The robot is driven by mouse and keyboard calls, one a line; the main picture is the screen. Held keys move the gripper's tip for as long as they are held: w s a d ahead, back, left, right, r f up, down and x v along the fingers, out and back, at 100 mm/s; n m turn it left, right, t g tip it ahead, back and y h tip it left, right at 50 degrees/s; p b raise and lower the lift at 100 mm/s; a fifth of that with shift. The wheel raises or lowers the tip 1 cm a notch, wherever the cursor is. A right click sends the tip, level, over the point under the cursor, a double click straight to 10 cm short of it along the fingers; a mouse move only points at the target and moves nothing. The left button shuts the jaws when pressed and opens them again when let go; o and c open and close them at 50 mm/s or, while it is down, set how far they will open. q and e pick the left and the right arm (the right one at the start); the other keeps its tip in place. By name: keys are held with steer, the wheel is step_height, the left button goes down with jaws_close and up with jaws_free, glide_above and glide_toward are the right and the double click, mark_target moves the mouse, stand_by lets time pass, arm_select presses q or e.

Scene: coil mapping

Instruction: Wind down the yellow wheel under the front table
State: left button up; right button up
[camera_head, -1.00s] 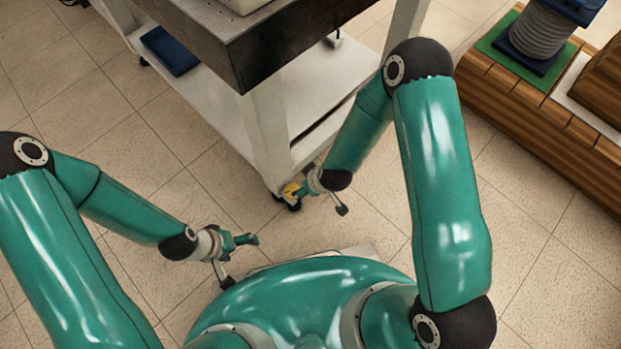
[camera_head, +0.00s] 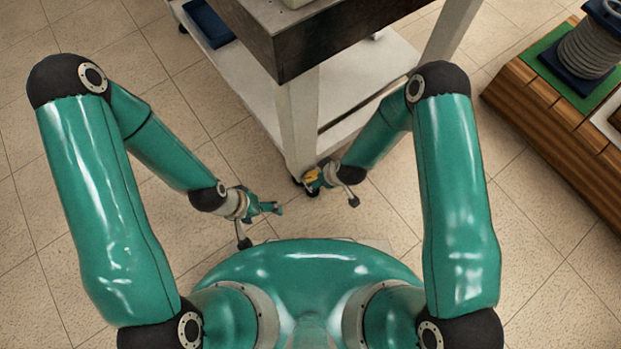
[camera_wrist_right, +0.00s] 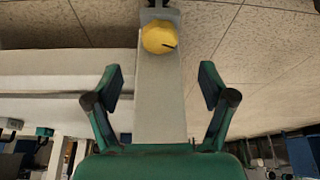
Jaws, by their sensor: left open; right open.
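The yellow wheel (camera_head: 312,175) is at the foot of the near leg of the front table (camera_head: 300,120), close to the floor. In the right wrist view the yellow wheel (camera_wrist_right: 163,37) sits on the pale leg (camera_wrist_right: 160,100), beyond the fingertips and between their lines. My right gripper (camera_wrist_right: 163,85) is open, with one finger on each side of the leg. In the head view my right gripper (camera_head: 322,177) is right beside the wheel and partly covers it. My left gripper (camera_head: 278,208) is open and empty above the floor, left of the wheel.
The table's lower white shelf (camera_head: 250,90) holds a dark blue flat object (camera_head: 208,22). A wooden rack (camera_head: 555,120) with a grey coil (camera_head: 592,52) on a green pad stands at the right. The tiled floor left of the table is clear.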

steer(key=b+x, duration=0.2)
steer(key=x, duration=0.6)
steer(key=shift+w+a+f+b, duration=0.1)
steer(key=shift+a+f+b, duration=0.05)
steer(key=shift+f+b, duration=0.25)
steer(key=shift+r, duration=0.1)
